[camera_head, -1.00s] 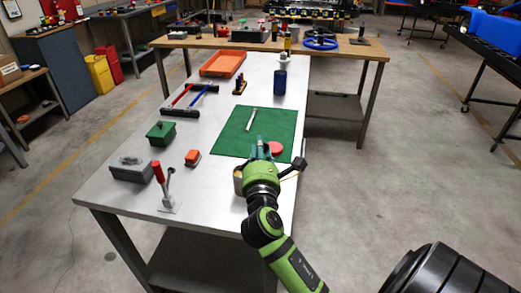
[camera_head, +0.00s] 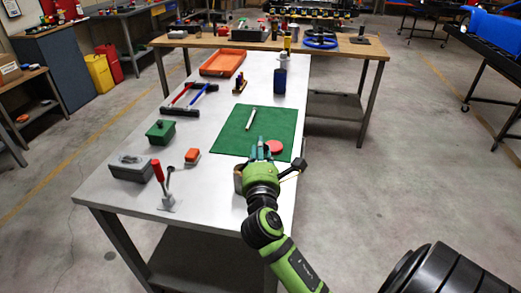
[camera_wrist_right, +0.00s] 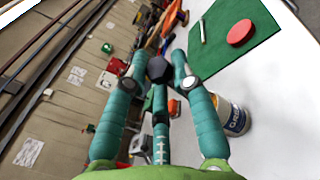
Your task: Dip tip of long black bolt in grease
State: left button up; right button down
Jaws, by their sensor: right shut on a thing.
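My right gripper (camera_head: 260,147) is over the near right part of the table, by the near edge of the green mat (camera_head: 258,128). In the right wrist view my right gripper (camera_wrist_right: 158,68) has its teal fingers shut around the dark hexagonal head of the black bolt (camera_wrist_right: 159,69). The bolt's shank and tip are hidden behind its head and the fingers. The grease tin (camera_wrist_right: 235,118), white and blue with a yellowish rim, stands beside the fingers on the right in that view. In the head view the tin (camera_head: 238,178) is partly hidden by my wrist. My left gripper is not in view.
A red disc (camera_head: 274,146) and a pale rod (camera_head: 250,118) lie on the mat. A red-handled clamp (camera_head: 162,185), a grey box (camera_head: 130,167), an orange block (camera_head: 192,157) and a green box (camera_head: 160,132) stand to the left. A blue bottle (camera_head: 280,81) stands beyond the mat.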

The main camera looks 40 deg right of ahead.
jog(key=shift+f, duration=0.4)
dwell(0.6)
notch_tip(320, 180, up, 7)
jog(key=p, duration=0.7)
jog(key=shift+r+p, duration=0.15)
jog(key=shift+p, duration=0.25)
dwell(0.5)
